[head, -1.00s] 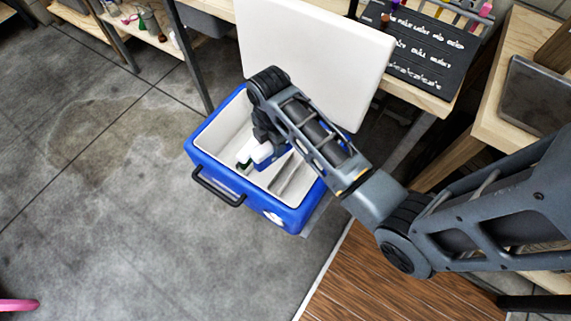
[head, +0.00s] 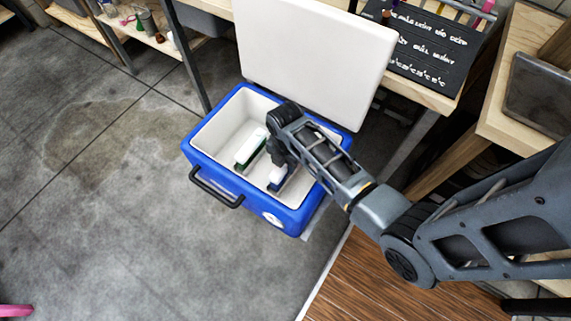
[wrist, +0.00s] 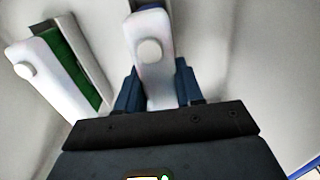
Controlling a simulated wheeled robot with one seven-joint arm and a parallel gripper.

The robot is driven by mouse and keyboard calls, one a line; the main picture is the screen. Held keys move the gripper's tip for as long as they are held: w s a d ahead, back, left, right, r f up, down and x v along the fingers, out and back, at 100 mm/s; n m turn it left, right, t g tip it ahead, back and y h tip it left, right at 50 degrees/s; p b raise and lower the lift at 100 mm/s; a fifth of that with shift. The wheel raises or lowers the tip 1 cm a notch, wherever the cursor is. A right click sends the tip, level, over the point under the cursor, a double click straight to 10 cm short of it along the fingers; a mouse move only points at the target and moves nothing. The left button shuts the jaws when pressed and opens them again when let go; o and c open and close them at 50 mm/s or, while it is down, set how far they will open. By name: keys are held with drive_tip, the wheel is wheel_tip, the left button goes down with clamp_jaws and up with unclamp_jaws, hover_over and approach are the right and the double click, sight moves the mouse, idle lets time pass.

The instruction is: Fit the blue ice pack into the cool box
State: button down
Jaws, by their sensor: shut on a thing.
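The blue cool box (head: 213,168) stands open on the floor, with a white interior. My gripper (head: 277,168) reaches down into its right part, shut on the blue ice pack (head: 275,184), which has a white top. In the wrist view, the ice pack's white top with a round cap (wrist: 150,50) lies between the fingers of my gripper (wrist: 157,88). The pack is low in the box, right of a green pack with a white top (head: 250,147). The green pack also shows at left in the wrist view (wrist: 72,58). The pack's underside is hidden, so I cannot tell whether it touches the bottom.
The white lid (head: 315,55) stands raised behind the box. A wooden bench with a black lettered board (head: 425,50) is behind it at right. A low shelf with small items (head: 140,25) is at back left. Open concrete floor lies to the left.

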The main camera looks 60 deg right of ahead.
drive_tip(key=shift+f, duration=0.55)
drive_tip(key=shift+f, duration=0.15)
drive_tip(key=c, duration=0.7)
unclamp_jaws()
wheel_tip(320, 180, up, 12)
drive_tip(key=shift+r+p, duration=0.15)
drive_tip(key=shift+p, duration=0.7)
